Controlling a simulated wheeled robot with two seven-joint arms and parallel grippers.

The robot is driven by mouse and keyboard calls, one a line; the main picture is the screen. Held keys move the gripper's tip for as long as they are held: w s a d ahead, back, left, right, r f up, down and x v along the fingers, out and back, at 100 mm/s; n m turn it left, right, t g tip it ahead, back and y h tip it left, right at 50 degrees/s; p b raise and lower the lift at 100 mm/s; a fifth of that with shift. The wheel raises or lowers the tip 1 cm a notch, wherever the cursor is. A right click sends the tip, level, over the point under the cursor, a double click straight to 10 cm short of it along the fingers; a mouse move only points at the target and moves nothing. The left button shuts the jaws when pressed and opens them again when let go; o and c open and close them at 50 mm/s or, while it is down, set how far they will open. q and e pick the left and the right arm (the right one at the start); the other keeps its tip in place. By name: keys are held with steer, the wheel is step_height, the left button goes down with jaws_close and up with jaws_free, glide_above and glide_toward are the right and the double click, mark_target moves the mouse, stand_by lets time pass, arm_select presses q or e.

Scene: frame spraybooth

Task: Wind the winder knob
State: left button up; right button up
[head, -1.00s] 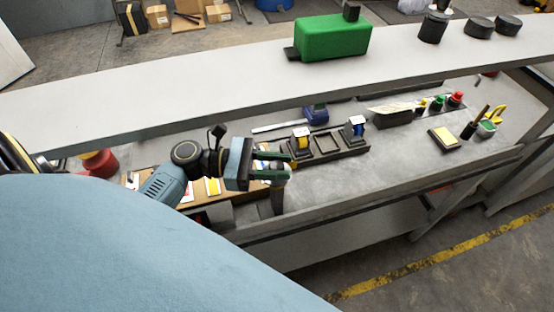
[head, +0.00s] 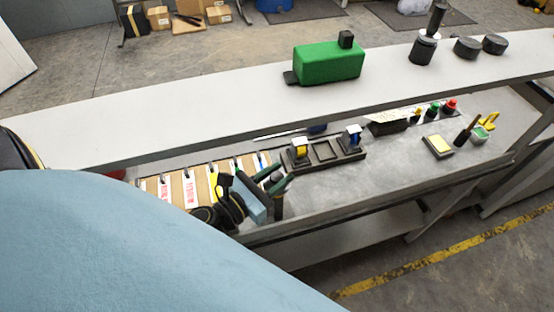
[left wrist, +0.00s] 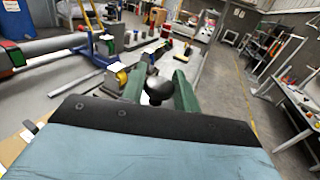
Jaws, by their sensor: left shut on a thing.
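My left gripper (head: 275,183) is at the front edge of the bench, its green fingers pointing up and right in the head view. In the left wrist view, the fingers (left wrist: 157,90) are closed around a dark round knob (left wrist: 158,89), which I take to be the winder knob. A dark upright post (head: 279,207) stands just below the fingertips at the bench edge. The fingers hide most of the knob in the head view. My right gripper is in neither view.
A raised pale shelf (head: 180,115) with a green box (head: 328,63) runs behind and above the bench. A dark tray (head: 322,150) holds yellow and blue items to the right.

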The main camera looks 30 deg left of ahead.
arm_select(q)
steer(key=shift+n+y, duration=0.5)
steer(key=shift+y, duration=0.3)
steer(key=o, duration=0.9)
steer(key=shift+s, duration=0.1)
